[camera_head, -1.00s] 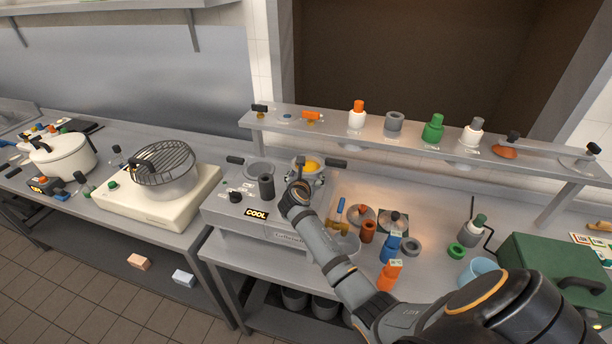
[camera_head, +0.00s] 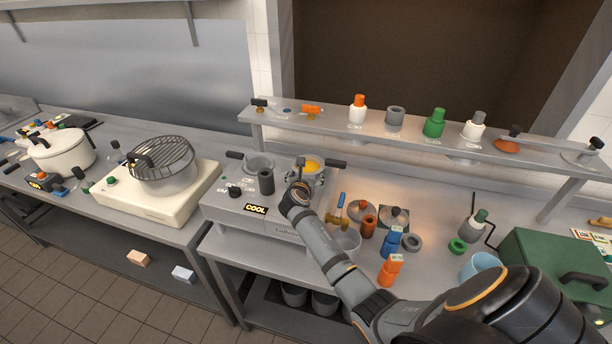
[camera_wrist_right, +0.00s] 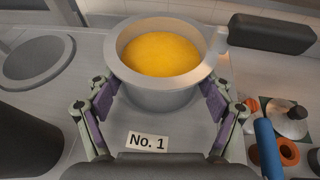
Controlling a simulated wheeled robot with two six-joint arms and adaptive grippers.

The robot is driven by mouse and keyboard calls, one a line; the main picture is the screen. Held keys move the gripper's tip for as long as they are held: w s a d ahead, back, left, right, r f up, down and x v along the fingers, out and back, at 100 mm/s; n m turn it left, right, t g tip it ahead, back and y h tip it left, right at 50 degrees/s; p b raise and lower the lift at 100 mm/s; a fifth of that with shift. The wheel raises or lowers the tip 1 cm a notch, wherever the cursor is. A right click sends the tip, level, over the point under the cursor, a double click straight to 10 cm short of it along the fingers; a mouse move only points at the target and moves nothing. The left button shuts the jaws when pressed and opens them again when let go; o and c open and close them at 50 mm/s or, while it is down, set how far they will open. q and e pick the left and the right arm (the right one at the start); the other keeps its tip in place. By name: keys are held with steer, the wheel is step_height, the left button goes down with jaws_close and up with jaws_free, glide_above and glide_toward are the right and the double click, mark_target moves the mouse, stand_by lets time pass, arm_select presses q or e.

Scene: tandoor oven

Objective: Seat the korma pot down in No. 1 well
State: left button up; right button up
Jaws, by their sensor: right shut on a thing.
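The korma pot (camera_head: 311,169), a grey metal pot with yellow-orange contents and a black handle, is at the right rear of the counter unit. My right gripper (camera_head: 298,185) is at its near side. In the right wrist view, the two fingers (camera_wrist_right: 164,98) close on either side of the pot (camera_wrist_right: 164,93). The pot looks upright. A "No. 1" label (camera_wrist_right: 148,141) lies on the unit's top just in front of it. The No. 1 well's opening is hidden beneath the pot, so I cannot tell how deep it sits. My left gripper is not in view.
A second round well (camera_wrist_right: 38,60) is left of the pot. A dark grey cylinder (camera_head: 266,182) stands near it, and a "COOL" display (camera_head: 256,209) is on the unit's front. Bottles and small lids crowd the counter to the right; a shelf (camera_head: 430,139) runs behind.

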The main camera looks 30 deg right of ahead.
steer(key=shift+f+b, duration=0.3)
steer(key=shift+f, duration=0.25)
steer(key=shift+r, duration=0.1)
steer(key=shift+p, duration=0.45)
steer(key=shift+f, duration=0.35)
stand_by(0.4)
steer(key=shift+r+p, duration=1.15)
steer(key=shift+r, duration=0.9)
steer(key=shift+f+b, duration=0.8)
steer(key=shift+f, duration=1.05)
